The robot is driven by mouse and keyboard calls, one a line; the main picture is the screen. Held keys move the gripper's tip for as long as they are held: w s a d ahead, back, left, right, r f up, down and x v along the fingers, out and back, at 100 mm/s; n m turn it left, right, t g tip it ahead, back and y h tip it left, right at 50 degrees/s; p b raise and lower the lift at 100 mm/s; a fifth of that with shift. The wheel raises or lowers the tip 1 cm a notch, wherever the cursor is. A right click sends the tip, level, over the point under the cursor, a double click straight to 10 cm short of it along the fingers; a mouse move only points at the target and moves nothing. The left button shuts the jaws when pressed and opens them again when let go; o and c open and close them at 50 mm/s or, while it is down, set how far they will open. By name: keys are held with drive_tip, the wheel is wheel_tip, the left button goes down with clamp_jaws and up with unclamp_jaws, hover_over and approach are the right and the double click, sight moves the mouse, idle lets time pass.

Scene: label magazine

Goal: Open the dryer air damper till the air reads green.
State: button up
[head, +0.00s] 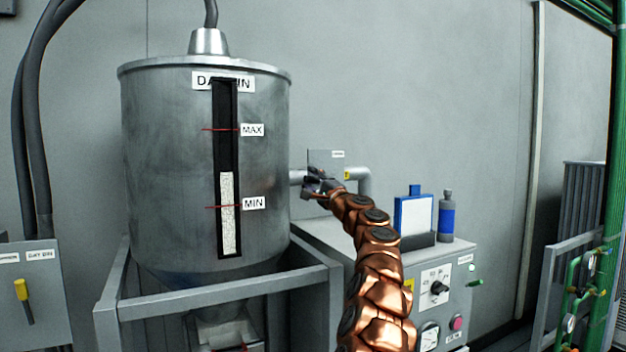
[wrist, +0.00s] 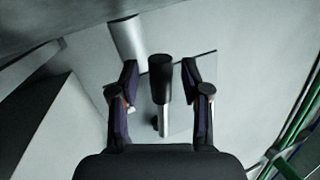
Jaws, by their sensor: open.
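The damper plate (head: 326,157) is a grey panel with a small label, on the pipe behind the cabinet. Its lever (wrist: 160,66), a black grip on a metal shaft, stands between my two fingers in the wrist view, with a gap to each side. My gripper (head: 318,185) is open around it and covers the lever in the head view. A round dial (head: 430,338) sits low on the cabinet front; its reading is too small to tell.
A steel day bin (head: 160,150) in a grey frame stands left of my arm. The cabinet (head: 325,235) carries a blue-framed panel (head: 414,213) and a blue bottle (head: 446,218). Green pipes (head: 615,150) run at the far right.

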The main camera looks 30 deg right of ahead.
drive_tip(key=shift+c, duration=0.4)
clamp_jaws()
idle(0.4)
